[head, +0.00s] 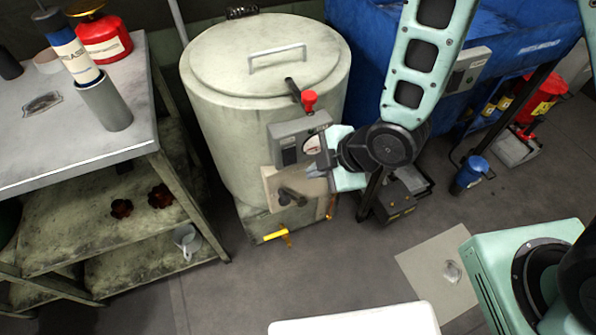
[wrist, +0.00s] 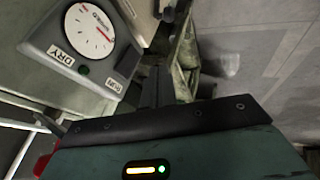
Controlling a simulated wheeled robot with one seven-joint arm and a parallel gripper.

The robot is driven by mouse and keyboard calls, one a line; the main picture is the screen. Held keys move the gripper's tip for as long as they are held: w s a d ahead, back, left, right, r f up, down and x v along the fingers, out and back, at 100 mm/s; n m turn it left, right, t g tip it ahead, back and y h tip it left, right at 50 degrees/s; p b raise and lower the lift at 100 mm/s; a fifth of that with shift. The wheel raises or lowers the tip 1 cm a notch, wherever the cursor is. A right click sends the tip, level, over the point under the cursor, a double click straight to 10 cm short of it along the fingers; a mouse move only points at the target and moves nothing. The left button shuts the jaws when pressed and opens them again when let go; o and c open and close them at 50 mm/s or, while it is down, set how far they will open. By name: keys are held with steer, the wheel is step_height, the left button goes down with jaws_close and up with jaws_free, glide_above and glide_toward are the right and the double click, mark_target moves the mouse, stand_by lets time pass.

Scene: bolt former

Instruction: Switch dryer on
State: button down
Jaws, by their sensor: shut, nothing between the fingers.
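The dryer (head: 222,125) is a pale round drum with a lid, and a grey control box (head: 289,140) is on its front. In the wrist view the control box (wrist: 82,85) fills the upper left. It has a white dial (wrist: 90,28) with a red pointer, a DRY label (wrist: 60,55), a small green round part (wrist: 84,70) and another label near its lower right edge. In the wrist view my gripper (wrist: 157,78) is shut and empty, to the right of the box. I cannot tell whether it touches anything.
A red knob (head: 309,98) sits on a lever above the box. A yellow-handled valve (head: 285,234) is low on the front. A metal bench (head: 50,165) with bottles stands left, and a blue machine (head: 365,45) is behind right.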

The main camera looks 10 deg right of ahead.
mark_target(298, 163)
steer(key=shift+b+x, duration=1)
steer(key=shift+b, duration=1.6)
steer(key=shift+f+b, duration=0.3)
steer(key=shift+b, duration=0.6)
steer(key=shift+w+a+f, duration=0.35)
steer(key=shift+w, duration=0.4)
steer(key=shift+w+a+f, duration=0.3)
steer(key=shift+w+a, duration=0.05)
steer(key=shift+w, duration=0.45)
steer(key=shift+w+a+f, duration=0.35)
steer(key=shift+w+a, duration=0.05)
steer(key=shift+w, duration=0.35)
